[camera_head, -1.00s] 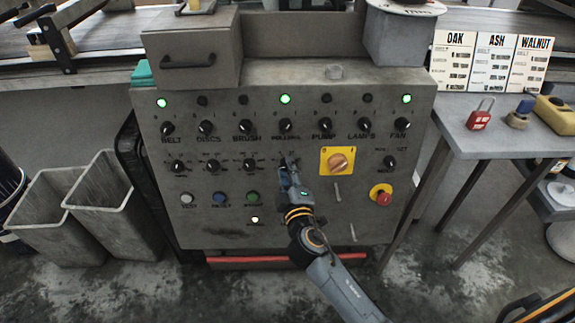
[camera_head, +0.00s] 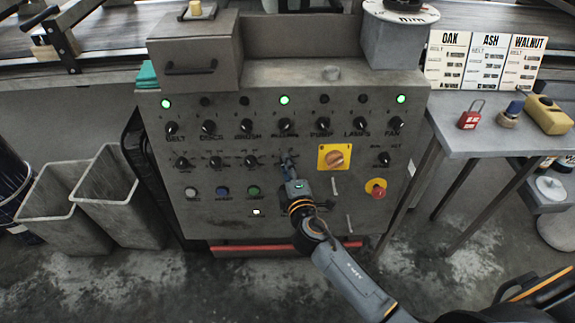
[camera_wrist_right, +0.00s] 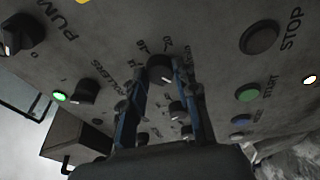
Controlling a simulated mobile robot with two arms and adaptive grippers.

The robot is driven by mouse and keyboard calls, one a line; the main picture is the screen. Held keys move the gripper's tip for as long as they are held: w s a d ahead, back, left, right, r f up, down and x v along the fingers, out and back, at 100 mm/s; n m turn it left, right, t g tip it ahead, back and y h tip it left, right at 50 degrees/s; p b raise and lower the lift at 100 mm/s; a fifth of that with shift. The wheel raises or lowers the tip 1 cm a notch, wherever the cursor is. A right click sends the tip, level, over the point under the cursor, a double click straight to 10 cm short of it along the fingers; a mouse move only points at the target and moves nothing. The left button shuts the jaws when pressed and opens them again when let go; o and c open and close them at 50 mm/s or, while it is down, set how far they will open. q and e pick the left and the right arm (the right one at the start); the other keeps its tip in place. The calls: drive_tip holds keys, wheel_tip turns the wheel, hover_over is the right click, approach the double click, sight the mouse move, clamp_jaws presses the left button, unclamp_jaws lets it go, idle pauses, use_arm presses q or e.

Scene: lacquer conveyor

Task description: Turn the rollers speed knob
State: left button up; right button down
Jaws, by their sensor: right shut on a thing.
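The rollers speed knob (camera_wrist_right: 160,69) is a dark round knob with scale marks on the grey panel, below the ROLLERS switch (camera_head: 284,125). In the head view my gripper largely hides it. My right gripper (camera_head: 287,161) reaches up to the panel. In the right wrist view its two blue-edged fingers (camera_wrist_right: 161,85) stand on either side of the knob, shut on it. I cannot read the knob's exact setting. The green lamp (camera_head: 284,100) above the ROLLERS switch is lit. My left gripper is not in view.
Other dark knobs (camera_head: 245,162) sit left of the gripper. A yellow-plated orange switch (camera_head: 335,158) and a red emergency button (camera_head: 377,190) are close on the right. A side table (camera_head: 463,146) holds a red padlock (camera_head: 470,114). Grey bins (camera_head: 128,205) stand left.

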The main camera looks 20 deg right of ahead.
drive_tip(key=shift+a, duration=0.1)
drive_tip(key=c, duration=1)
unclamp_jaws()
drive_tip(key=shift+s, duration=0.1)
drive_tip(key=s+r, duration=0.1)
drive_tip(key=s, duration=1)
drive_tip(key=shift+s+a+r, duration=0.15)
drive_tip(key=shift+s+a, duration=0.2)
drive_tip(key=shift+a, duration=0.1)
